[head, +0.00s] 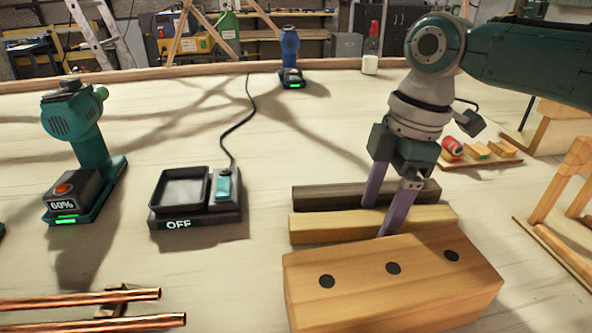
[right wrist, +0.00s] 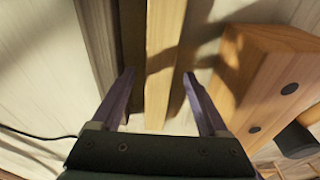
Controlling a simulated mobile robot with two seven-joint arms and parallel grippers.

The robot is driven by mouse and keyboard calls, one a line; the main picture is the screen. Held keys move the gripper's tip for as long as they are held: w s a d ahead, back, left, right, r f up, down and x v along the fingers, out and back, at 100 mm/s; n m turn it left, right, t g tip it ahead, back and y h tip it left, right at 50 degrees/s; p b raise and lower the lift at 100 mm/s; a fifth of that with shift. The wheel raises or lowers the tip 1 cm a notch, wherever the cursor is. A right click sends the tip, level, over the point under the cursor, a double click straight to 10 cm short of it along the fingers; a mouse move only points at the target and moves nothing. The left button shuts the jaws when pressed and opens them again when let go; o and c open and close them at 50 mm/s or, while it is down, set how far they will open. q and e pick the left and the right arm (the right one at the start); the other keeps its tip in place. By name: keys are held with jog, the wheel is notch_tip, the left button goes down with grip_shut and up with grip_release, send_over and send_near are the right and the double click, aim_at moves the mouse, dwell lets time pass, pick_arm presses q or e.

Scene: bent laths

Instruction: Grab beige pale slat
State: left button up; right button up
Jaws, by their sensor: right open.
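The beige pale slat (head: 330,226) lies on the table in the head view, between a dark slat (head: 325,196) behind it and a thick wooden block in front. My right gripper (head: 376,220) comes down over the slat with its purple fingers open, one on the far side and one on the near side. In the right wrist view the beige slat (right wrist: 164,50) runs lengthwise between the open fingers (right wrist: 159,76). The left finger is by the dark slat (right wrist: 98,45), the right finger by the gap toward the block. Contact cannot be told. My left gripper is not in view.
The wooden block (head: 340,262) with dark round spots stands close in front. Copper pipes (head: 90,305) lie front left. Table between charger and slats is clear.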

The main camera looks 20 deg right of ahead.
jog(key=shift+f, duration=0.15)
grip_shut()
dwell(0.5)
